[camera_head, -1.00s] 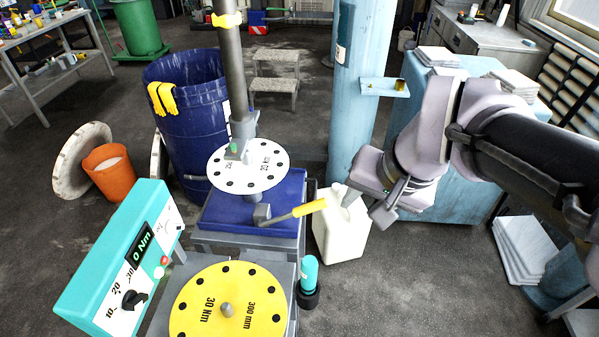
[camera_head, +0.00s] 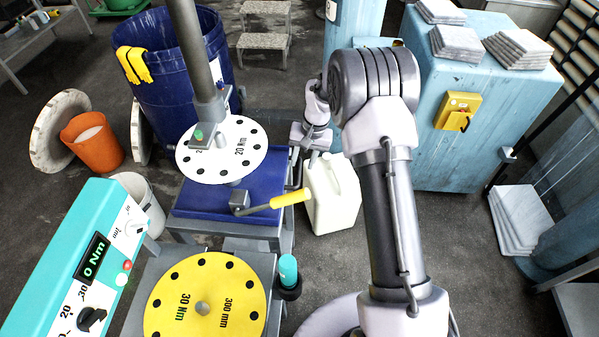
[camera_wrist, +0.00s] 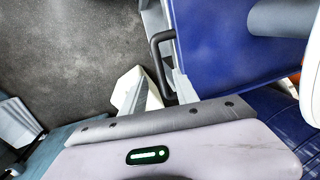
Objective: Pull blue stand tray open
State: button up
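The blue stand (camera_head: 215,205) is beside the yellow disc table, with a blue top and a grey frame under it. In the wrist view its blue top (camera_wrist: 215,45) fills the upper right, and a dark bar handle (camera_wrist: 157,62) stands out from the grey side. My gripper (camera_head: 312,142) is at the right side of the stand, partly hidden by my arm. In the wrist view my gripper's fingers (camera_wrist: 161,90) are apart, with the handle's lower end seen between them. I cannot tell whether they touch it. The tray's front is not clearly visible.
A white canister (camera_head: 333,195) stands on the floor right of the stand. A yellow-handled lever (camera_head: 290,198) sticks out over the stand's edge. The white disc (camera_head: 222,150) sits above the blue top. A light blue cabinet (camera_head: 480,120) is at right.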

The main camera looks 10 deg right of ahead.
aim_at(299, 173)
jog(key=f, duration=0.3)
jog(key=a+f+b, duration=0.1)
jog(key=shift+w+f, duration=0.2)
jog(key=shift+f, duration=0.15)
grip_shut()
jog(key=shift+d, duration=0.1)
dwell(1.0)
